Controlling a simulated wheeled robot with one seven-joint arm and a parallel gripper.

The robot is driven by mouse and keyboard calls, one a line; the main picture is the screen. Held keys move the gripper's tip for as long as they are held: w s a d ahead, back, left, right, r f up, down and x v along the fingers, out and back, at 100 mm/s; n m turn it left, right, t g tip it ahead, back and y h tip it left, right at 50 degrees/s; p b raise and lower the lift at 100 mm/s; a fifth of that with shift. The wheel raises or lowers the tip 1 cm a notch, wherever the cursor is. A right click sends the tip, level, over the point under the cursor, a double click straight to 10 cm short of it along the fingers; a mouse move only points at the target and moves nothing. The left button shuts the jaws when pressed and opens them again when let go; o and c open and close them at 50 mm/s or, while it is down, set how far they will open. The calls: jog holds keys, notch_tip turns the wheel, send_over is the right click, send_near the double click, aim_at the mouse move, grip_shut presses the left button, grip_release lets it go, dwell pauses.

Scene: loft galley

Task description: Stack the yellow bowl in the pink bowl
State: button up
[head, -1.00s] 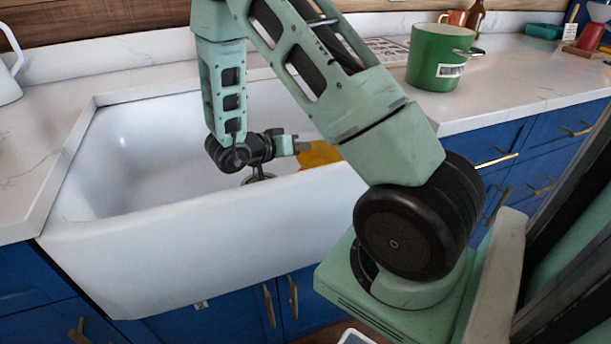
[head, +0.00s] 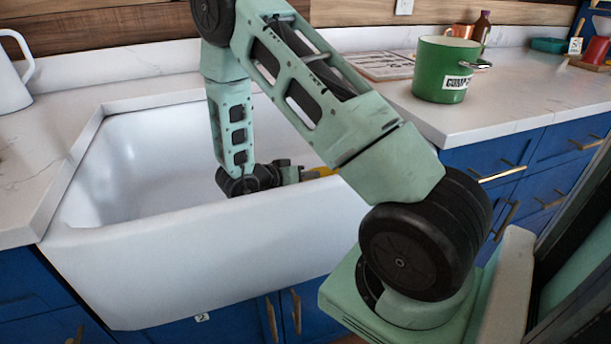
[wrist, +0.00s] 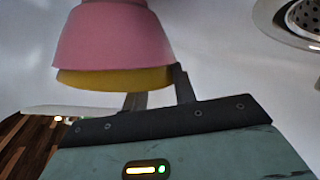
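The yellow bowl (wrist: 115,79) shows in the wrist view as a band at the wide end of the pink bowl (wrist: 110,38), which covers most of it. It appears to sit partly inside the pink bowl, with its edge sticking out. My gripper (wrist: 160,88) has one finger at the right end of the yellow bowl and the other partly hidden behind it; it appears shut on the yellow bowl's wall. In the head view, my gripper (head: 299,174) is low at the sink's front rim. Only a yellow sliver (head: 322,172) shows there, and the pink bowl is hidden.
The white sink (head: 150,165) surrounds my gripper, and its front wall hides the bowls' lower parts. A drain (wrist: 300,22) shows in the wrist view. A green pot (head: 440,72) stands on the right counter (head: 530,85). A white jug (head: 12,70) is at the left.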

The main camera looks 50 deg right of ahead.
jog(key=p+v, duration=0.1)
jog(key=v, duration=1.1)
jog(key=shift+w+p, duration=0.1)
jog(key=shift+p, duration=0.2)
